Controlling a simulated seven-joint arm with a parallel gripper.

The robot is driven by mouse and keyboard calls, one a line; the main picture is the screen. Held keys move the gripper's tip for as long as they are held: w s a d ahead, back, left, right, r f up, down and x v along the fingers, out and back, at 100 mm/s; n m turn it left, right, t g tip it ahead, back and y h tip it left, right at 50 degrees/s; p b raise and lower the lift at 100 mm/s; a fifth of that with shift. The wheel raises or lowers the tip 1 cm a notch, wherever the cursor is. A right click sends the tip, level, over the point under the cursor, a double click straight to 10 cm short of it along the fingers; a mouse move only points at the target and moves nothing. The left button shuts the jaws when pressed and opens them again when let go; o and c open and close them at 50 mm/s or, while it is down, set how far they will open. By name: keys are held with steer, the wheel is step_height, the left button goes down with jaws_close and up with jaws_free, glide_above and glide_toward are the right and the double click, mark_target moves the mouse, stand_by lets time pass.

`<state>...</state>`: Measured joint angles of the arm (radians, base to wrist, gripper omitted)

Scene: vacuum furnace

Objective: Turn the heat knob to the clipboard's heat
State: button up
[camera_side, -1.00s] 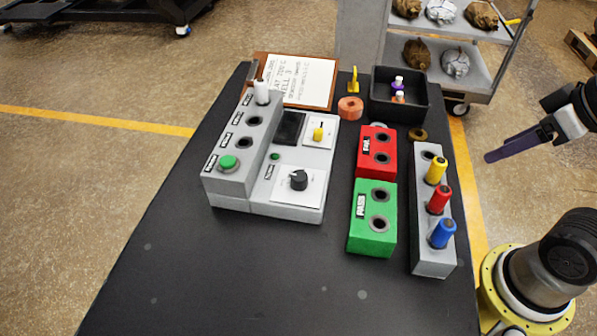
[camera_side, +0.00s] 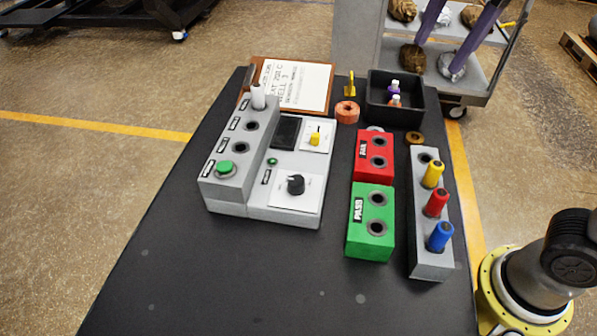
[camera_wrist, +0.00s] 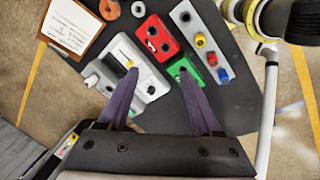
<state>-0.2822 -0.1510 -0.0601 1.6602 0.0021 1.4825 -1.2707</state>
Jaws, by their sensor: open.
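The black heat knob (camera_side: 296,184) sits on a white dial plate on the front of the grey control box (camera_side: 258,212). It also shows, small, in the wrist view (camera_wrist: 151,90). The clipboard (camera_side: 295,83) lies at the back left with a white sheet; its heat line seems to start with 7 and end in C, but the number is not clear. It also shows at the upper left of the wrist view (camera_wrist: 72,27). My gripper (camera_wrist: 158,72) has two purple fingers spread apart, empty, well above the table. In the side view the fingers (camera_side: 437,58) show at the top, far from the knob.
A yellow switch (camera_side: 315,137) sits behind the knob. A white-topped plug (camera_side: 258,97) stands in the left block. Right of the box are the red block (camera_side: 362,165), green block (camera_side: 357,240), and a grey rack (camera_side: 430,265) with coloured plugs. The front table is clear.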

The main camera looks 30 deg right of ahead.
steer(key=w+a+f+n+g, duration=0.1)
steer(key=w+a+n+g, duration=0.1)
steer(key=w+a+n, duration=0.6)
steer(key=m+h, duration=0.1)
glide_toward(296, 180)
steer(key=shift+g, duration=0.3)
step_height(296, 180, down, 9)
steer(key=shift+w+d, duration=0.1)
steer(key=shift+w, duration=0.05)
jaws_close()
